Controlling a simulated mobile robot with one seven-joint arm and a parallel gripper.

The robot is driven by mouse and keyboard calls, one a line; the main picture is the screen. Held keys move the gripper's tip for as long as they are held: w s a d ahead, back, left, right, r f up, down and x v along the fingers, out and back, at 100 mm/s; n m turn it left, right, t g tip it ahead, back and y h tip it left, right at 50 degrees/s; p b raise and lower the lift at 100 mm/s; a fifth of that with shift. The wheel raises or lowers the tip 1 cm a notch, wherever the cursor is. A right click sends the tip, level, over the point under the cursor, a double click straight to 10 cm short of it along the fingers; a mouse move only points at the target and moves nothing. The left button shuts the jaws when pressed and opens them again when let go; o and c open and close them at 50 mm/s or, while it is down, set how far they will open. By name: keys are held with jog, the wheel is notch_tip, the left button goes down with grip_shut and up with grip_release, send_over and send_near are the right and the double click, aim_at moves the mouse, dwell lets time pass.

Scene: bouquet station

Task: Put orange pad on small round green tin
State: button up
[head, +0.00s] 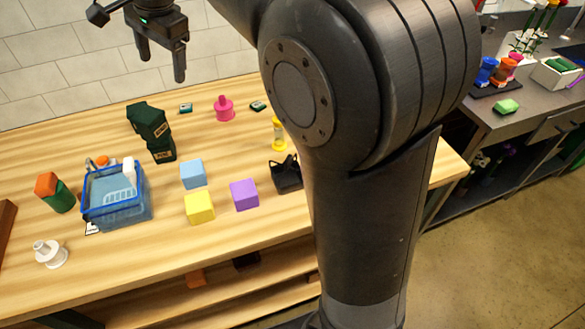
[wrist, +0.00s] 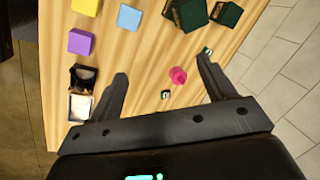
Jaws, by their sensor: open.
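An orange block-like piece (head: 46,184) is at the left of the table in the head view. It touches a dark green, rounded piece (head: 62,197), which may be the green tin; I cannot tell whether the orange rests on it or leans against it. Another small orange thing (head: 102,161) shows behind the blue basket, partly hidden. My gripper (head: 162,66) is open and empty, high above the back of the table. In the wrist view its fingers (wrist: 162,68) are spread, with the table below. Neither left-hand piece shows there.
A blue basket (head: 130,208), dark green boxes (head: 152,125), and light blue (head: 193,174), yellow (head: 199,207) and purple (head: 244,194) cubes stand on the table. A pink piece (head: 224,109) is at the back, a black holder (head: 286,176) at right, a white spool (head: 50,254) front left.

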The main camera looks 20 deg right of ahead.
jog(key=s+d+f+n+t, duration=0.25)
jog(key=s+d+n, duration=0.25)
jog(key=s+d, duration=0.75)
jog(key=s+d+f+n+h, duration=0.1)
jog(key=s+d+f+n, duration=0.1)
jog(key=s, duration=0.4)
jog(key=s+d+f+n+h, duration=0.1)
jog(key=s+d+f+n, duration=0.2)
jog(key=s+f, duration=0.4)
jog(key=shift+s+d+f+t, duration=0.2)
jog(key=shift+s+d+t, duration=0.1)
jog(key=shift+d+t, duration=0.15)
